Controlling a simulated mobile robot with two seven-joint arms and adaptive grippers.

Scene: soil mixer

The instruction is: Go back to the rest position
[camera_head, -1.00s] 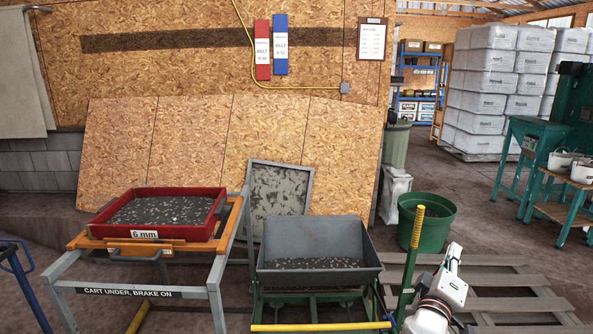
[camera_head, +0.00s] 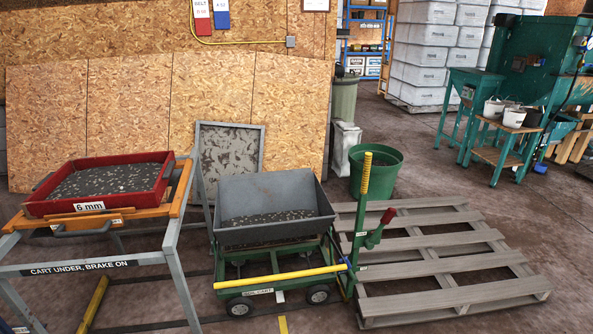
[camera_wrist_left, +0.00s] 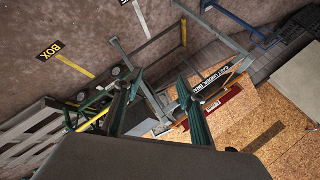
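Neither gripper shows in the head view. In the left wrist view, my left gripper (camera_wrist_left: 157,95) has its two dark fingers spread apart with nothing between them. It hangs in the air, with the floor and sieve stand far beyond it. My right gripper is in no current view. A red sieve tray (camera_head: 170,184) marked 6 mm, with dark grit in it, rests on the grey and orange stand. A grey hopper (camera_head: 305,188) holding some dark grit sits on a green cart (camera_head: 262,283).
A green lever post with a yellow handle (camera_head: 366,175) and a red lever (camera_head: 380,228) stands beside the cart. A wooden pallet (camera_head: 440,273) lies to its right, with a green bucket (camera_head: 376,178) behind. A green machine (camera_head: 530,55) stands far right.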

